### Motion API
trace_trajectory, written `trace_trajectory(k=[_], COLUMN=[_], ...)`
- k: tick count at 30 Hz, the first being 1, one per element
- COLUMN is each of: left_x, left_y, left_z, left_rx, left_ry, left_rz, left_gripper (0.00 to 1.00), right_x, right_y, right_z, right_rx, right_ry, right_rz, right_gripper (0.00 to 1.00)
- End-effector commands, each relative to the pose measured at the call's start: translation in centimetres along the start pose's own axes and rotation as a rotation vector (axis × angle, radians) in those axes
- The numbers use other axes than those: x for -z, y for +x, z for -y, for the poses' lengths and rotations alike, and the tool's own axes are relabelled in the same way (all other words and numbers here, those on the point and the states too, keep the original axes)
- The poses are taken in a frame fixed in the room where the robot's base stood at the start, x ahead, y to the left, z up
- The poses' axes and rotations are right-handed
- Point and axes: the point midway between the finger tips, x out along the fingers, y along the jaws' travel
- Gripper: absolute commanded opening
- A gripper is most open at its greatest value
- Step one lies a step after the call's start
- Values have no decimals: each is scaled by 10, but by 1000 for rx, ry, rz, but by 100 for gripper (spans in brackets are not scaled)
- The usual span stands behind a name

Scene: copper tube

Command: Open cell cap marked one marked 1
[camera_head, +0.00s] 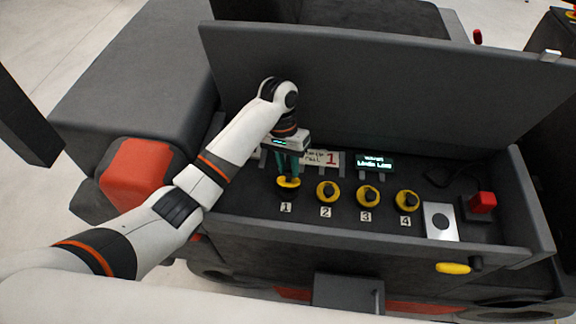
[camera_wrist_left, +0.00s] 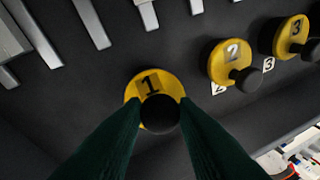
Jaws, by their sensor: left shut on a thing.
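The cell cap marked 1 (camera_head: 287,183) is yellow with a black knob and is the leftmost of the row on the dark panel. In the left wrist view the yellow cap (camera_wrist_left: 134,88) shows a black "1", with its round black knob (camera_wrist_left: 160,114) in front. My left gripper (camera_head: 288,176) points down at this cap. Its two dark green fingers (camera_wrist_left: 160,116) are shut on the knob, one on each side. The cap's lower part is hidden by the knob and fingers. I cannot tell whether the cap has turned or lifted. My right gripper is not in view.
Yellow caps 2 (camera_head: 327,192), 3 (camera_head: 368,195) and 4 (camera_head: 407,200) stand to the right. Further right are a metal plate (camera_head: 440,221) and a red button (camera_head: 482,202). A raised lid (camera_head: 370,95) stands behind, and a small display (camera_head: 374,163) is lit.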

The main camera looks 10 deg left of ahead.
Motion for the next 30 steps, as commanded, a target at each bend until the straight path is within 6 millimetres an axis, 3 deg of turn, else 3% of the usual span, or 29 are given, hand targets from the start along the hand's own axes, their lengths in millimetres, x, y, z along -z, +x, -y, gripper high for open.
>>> trace_trajectory(k=[11, 12, 15, 25, 30], left_x=[-1, -1, -1, 0, 3], left_y=[-1, -1, -1, -3, -23], left_z=[0, 0, 0, 0, 5], left_rx=[1, 1, 1, 1, 1], left_ry=[-1, -1, -1, 0, 2], left_rz=[-1, 0, -1, 0, 4], left_gripper=[4, 33, 48, 48, 48], right_x=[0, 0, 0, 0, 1], right_y=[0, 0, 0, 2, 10], right_z=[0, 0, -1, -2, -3], right_rx=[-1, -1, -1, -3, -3], right_ry=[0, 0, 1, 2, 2], right_rz=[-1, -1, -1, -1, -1], right_gripper=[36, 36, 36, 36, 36])
